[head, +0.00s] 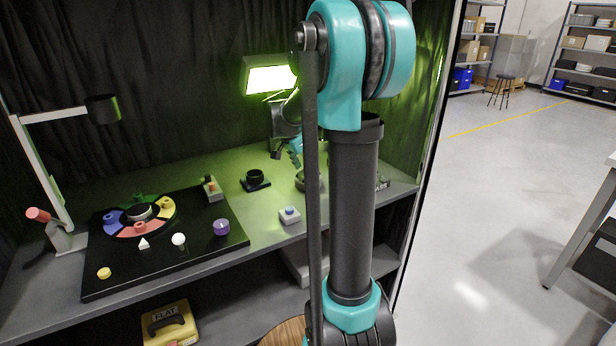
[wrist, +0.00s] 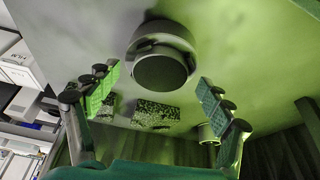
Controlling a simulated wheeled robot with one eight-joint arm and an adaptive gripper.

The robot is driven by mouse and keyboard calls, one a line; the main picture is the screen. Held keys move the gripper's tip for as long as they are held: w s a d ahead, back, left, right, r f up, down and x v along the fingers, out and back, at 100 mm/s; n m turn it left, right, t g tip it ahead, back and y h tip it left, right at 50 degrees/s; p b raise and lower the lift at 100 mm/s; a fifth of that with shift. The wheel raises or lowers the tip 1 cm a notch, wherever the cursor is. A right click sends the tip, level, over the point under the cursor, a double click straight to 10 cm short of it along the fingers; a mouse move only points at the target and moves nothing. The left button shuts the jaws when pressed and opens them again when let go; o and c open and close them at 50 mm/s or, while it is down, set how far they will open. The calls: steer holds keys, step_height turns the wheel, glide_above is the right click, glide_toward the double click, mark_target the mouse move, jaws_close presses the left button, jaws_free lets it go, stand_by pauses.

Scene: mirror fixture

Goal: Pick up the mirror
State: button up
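A round dark disc on a grey round base (wrist: 160,68), which looks like the mirror in its fixture, stands ahead of my gripper in the wrist view. My gripper (wrist: 158,100) is open, with its green-lit fingers spread to either side and nothing between them; the disc lies beyond the fingertips, apart from them. In the head view my gripper (head: 292,152) hangs over the back of the bench. A round grey piece (head: 301,183) just below it, partly hidden by my arm, seems to be the same fixture.
A black board (head: 215,260) with coloured segments and small pegs covers the bench's left. A lit lamp (head: 268,77) is behind.

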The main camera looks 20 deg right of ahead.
steer(key=c, duration=1.3)
steer(key=shift+o, duration=0.2)
steer(key=shift+r, duration=0.1)
